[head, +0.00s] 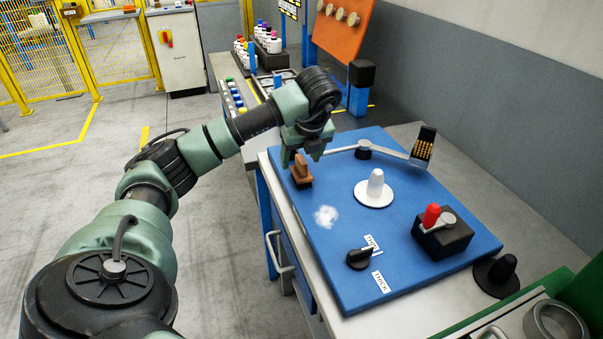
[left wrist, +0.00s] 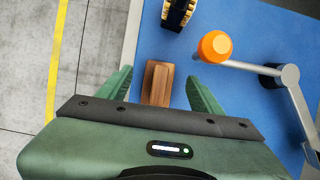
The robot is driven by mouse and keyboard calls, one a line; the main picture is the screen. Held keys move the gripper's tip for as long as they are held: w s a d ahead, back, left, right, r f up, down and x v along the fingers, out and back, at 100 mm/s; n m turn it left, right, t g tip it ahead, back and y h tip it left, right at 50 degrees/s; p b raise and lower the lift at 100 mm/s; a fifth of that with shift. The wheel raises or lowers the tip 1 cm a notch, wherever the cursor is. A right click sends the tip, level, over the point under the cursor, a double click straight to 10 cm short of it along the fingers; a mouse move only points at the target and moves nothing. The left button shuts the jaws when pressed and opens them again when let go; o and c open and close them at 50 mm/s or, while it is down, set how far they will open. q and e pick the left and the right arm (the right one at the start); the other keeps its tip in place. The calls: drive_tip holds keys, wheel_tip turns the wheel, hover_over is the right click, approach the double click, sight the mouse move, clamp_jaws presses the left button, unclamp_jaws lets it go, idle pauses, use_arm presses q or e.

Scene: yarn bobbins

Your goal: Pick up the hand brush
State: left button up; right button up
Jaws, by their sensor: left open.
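The hand brush (head: 302,174) is a small brown wooden piece with an upright grip. It stands near the left edge of the blue mat (head: 330,270) on the bench. My left gripper (head: 302,155) is open and points down just over the brush. In the left wrist view the brown wooden top of the brush (left wrist: 157,82) lies between the spread green fingers of the left gripper (left wrist: 160,90). There are gaps on both sides, and the near end of the brush is hidden by the gripper body. My right gripper is not in view.
A grey lever arm (head: 391,153) and its orange knob (left wrist: 215,46) lie close right of the gripper. A white cone on a disc (head: 375,191), white fluff (head: 326,216), a black knob (head: 360,259) and a black box with a red top (head: 442,240) occupy the mat.

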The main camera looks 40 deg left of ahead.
sight(301, 159)
use_arm(q)
drive_tip(key=shift+p+x, duration=0.3)
drive_tip(key=shift+x, duration=1.6)
drive_tip(key=shift+d, duration=0.15)
clamp_jaws()
drive_tip(key=shift+r, duration=0.1)
wheel_tip(301, 159, up, 11)
drive_tip(key=shift+f+b, duration=0.15)
drive_tip(key=shift+b, duration=0.4)
wheel_tip(301, 159, up, 9)
drive_tip(key=p, duration=0.3)
